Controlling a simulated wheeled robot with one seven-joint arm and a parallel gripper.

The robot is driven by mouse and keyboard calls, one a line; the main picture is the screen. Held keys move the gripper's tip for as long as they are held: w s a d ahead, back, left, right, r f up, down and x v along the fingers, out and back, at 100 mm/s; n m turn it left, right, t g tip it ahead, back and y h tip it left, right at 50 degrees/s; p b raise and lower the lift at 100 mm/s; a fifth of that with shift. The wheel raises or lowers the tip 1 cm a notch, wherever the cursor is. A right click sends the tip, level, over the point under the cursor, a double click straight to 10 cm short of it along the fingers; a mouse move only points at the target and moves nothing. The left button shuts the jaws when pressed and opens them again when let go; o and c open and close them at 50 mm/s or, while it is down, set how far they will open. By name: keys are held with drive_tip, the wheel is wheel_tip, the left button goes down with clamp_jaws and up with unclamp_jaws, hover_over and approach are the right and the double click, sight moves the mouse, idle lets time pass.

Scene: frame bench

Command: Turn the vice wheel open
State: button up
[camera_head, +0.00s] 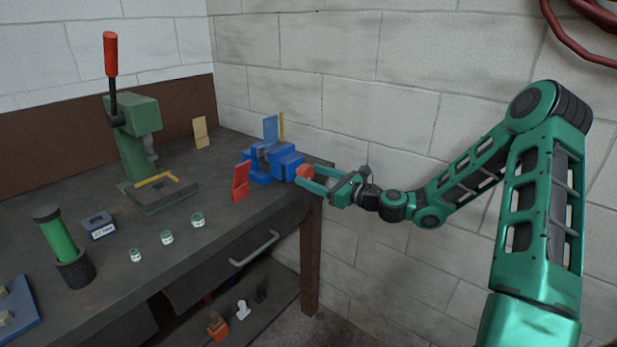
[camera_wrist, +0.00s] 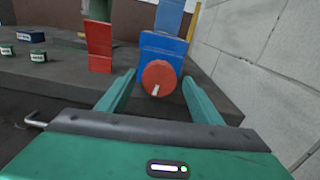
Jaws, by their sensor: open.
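The blue vice (camera_head: 269,163) stands at the right end of the dark bench, near the wall. Its red wheel (camera_head: 305,173) faces my gripper (camera_head: 314,184). In the wrist view the red wheel (camera_wrist: 159,78) is round with a white mark pointing down, in front of the blue vice body (camera_wrist: 163,47). My gripper (camera_wrist: 158,90) is open, with one green finger on each side of the wheel. I cannot tell whether either finger touches it.
A red upright piece (camera_head: 241,181) stands left of the vice; it also shows in the wrist view (camera_wrist: 99,45). A green press (camera_head: 134,140) with a red-handled lever, a green cylinder (camera_head: 57,236) and several small tins stand further left. A drawer handle (camera_head: 254,249) juts from the bench front.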

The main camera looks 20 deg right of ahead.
drive_tip(key=shift+x, duration=0.95)
drive_tip(key=c, duration=1.1)
drive_tip(key=shift+o, duration=0.2)
drive_tip(key=shift+n, duration=0.3)
drive_tip(key=n, duration=1.2)
drive_tip(key=shift+a+r, duration=0.1)
drive_tip(key=shift+r, duration=0.1)
drive_tip(key=shift+f+n, duration=0.1)
drive_tip(key=shift+n, duration=0.3)
